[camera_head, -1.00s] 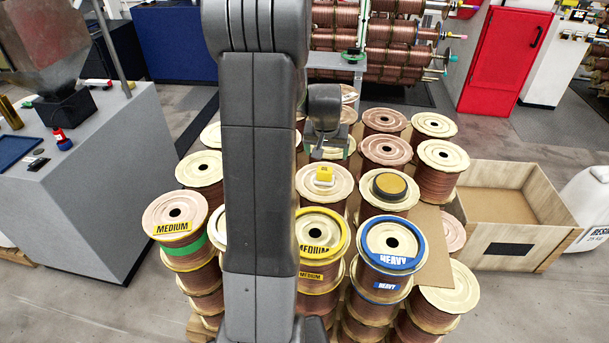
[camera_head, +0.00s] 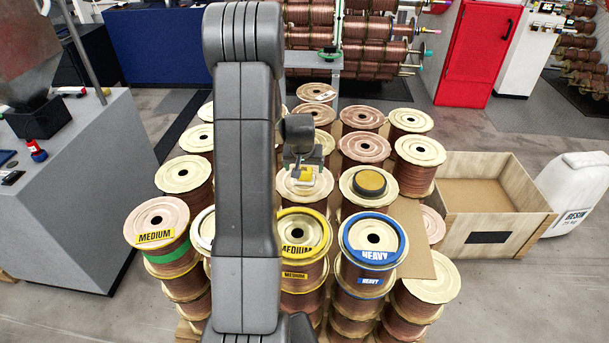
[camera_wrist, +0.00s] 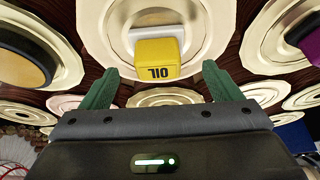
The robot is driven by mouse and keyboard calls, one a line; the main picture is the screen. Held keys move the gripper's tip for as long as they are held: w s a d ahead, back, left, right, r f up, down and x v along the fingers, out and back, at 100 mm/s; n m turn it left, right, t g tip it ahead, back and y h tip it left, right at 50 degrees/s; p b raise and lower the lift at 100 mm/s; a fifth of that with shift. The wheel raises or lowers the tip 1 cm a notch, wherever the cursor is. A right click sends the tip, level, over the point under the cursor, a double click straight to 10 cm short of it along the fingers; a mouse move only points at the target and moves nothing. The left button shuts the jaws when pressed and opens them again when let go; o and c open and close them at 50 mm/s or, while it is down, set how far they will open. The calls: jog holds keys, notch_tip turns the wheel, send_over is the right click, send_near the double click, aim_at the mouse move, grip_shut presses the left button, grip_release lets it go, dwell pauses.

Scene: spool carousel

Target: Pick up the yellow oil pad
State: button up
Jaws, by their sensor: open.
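The yellow oil pad (camera_wrist: 157,58) is a small yellow block marked OIL, seen upside down in the wrist view. It sits with a white base (camera_wrist: 131,38) on the pale top of a copper spool (camera_wrist: 205,30). In the head view the yellow pad (camera_head: 306,174) is partly hidden behind my gripper (camera_head: 303,168). In the wrist view my gripper (camera_wrist: 157,88) is open, with its green fingers apart. The pad shows between and just beyond the fingertips, and nothing is held.
A dark round tin with a gold lid (camera_head: 370,184) stands on the spool to the right. Spools labelled MEDIUM (camera_head: 300,263) and HEAVY (camera_head: 375,262) stand in front. An open wooden crate (camera_head: 497,234) is at the right, a grey cabinet (camera_head: 85,205) at the left.

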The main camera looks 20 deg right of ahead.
aim_at(305, 168)
jog(key=shift+p+x, duration=0.5)
jog(key=shift+x, duration=1.6)
jog(key=shift+d, duration=0.1)
jog(key=shift+c, duration=0.3)
jog(key=shift+r, duration=0.1)
jog(key=c, duration=1.1)
